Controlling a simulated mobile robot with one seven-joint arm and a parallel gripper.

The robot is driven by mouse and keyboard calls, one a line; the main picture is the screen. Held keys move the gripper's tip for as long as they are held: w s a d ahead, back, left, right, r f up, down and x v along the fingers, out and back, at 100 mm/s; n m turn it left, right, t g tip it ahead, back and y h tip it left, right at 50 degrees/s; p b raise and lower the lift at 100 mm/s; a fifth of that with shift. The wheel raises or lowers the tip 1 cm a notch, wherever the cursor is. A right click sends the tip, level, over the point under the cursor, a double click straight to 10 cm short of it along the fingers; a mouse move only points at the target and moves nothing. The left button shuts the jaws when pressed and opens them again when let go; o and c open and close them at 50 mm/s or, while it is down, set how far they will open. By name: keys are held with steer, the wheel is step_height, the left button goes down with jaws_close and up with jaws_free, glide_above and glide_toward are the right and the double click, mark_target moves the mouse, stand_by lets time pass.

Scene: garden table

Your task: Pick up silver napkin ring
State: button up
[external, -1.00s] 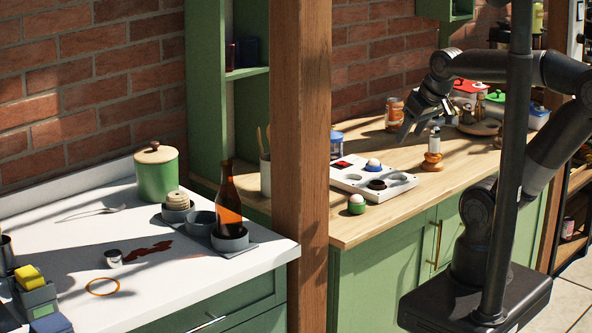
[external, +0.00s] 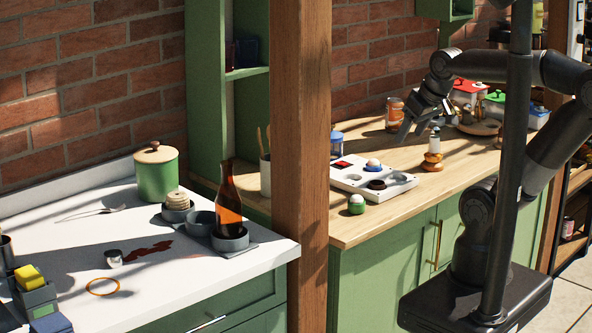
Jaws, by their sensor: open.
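A small silver cylinder (external: 114,258), which may be the silver napkin ring, stands on the white counter at the left, beside a dark red spill. It is too small to tell whether it is hollow. No other clear silver ring shows. My gripper (external: 424,128) is open, fingers pointing down, above the wooden counter at the right. It is far from the silver cylinder. Below and beside it stands an orange-based item with a pale, dark-topped upper part (external: 433,150); I cannot tell whether the fingers touch it. Nothing shows held between the fingers.
A white tray (external: 401,187) with round wells and a green-based item (external: 356,204) lie left of my gripper. An orange jar (external: 393,112) and lidded pots (external: 468,91) stand behind. A wooden post (external: 301,150) separates the counters. A brown bottle (external: 228,205) stands on the left counter.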

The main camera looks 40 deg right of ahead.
steer(key=shift+o, duration=0.5)
steer(key=a+r+n+g, duration=0.2)
steer(key=a+r+n, duration=0.15)
steer(key=a, duration=0.65)
steer(key=a+r+n+g, duration=0.3)
steer(key=a+r, duration=0.1)
steer(key=a, duration=0.6)
steer(key=a+r+n+g, duration=0.2)
steer(key=a+r+n, duration=0.2)
steer(key=a, duration=0.6)
steer(key=m+t+y, duration=0.3)
steer(key=t, duration=0.2)
glide_above(114, 258)
steer(key=s+d, duration=0.2)
steer(key=d, duration=0.2)
step_height(114, 258, down, 20)
steer(key=f, duration=0.1)
steer(key=shift+n, duration=0.25)
steer(key=x, duration=0.9)
steer(key=shift+w+a+f, duration=0.2)
steer(key=shift+w, duration=0.25)
